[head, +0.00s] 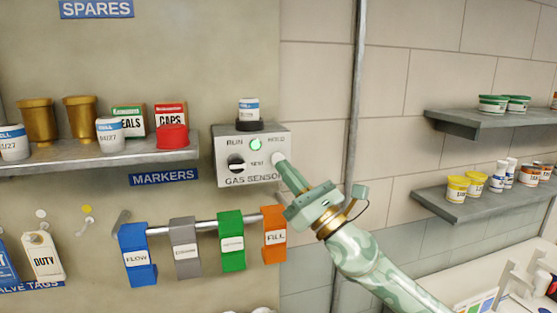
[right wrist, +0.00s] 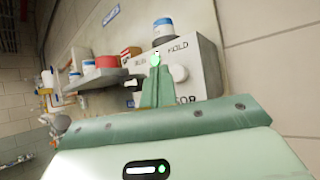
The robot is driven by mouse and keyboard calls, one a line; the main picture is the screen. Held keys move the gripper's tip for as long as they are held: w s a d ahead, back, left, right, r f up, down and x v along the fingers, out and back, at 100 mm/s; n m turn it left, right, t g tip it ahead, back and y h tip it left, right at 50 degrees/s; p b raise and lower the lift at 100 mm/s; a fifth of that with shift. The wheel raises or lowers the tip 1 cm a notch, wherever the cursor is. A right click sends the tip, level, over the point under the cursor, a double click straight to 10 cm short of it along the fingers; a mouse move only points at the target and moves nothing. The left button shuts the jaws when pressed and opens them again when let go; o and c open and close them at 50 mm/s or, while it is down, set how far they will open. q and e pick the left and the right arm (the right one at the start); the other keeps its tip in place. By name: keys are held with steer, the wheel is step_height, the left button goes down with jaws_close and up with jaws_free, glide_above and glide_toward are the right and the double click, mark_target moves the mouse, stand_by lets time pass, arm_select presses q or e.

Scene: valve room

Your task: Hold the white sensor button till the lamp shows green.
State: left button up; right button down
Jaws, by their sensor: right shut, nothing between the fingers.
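The grey gas sensor box (head: 223,172) is on the wall at the centre of the head view. Its round lamp (head: 255,144) shows green. The white button (head: 278,156) is at the box's right side, and it also shows in the right wrist view (right wrist: 179,73), just right of my fingers. My right gripper (head: 282,165) is shut and empty, its fingertips at the button in the head view, covering part of it. I cannot tell whether they touch it. A dark selector knob (head: 236,163) is on the box's left. My left gripper is not in view.
A white jar (head: 249,108) with a dark base stands on the box. A shelf (head: 100,160) with cups, jars and boxes is to the left. Coloured tags hang from a rail (head: 190,223) below. Two shelves with pots (head: 480,206) are at the right.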

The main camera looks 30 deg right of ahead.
steer(key=s, duration=0.2)
steer(key=s+a+p, duration=0.1)
steer(key=s, duration=0.1)
steer(key=shift+s, duration=0.25)
stand_by(0.4)
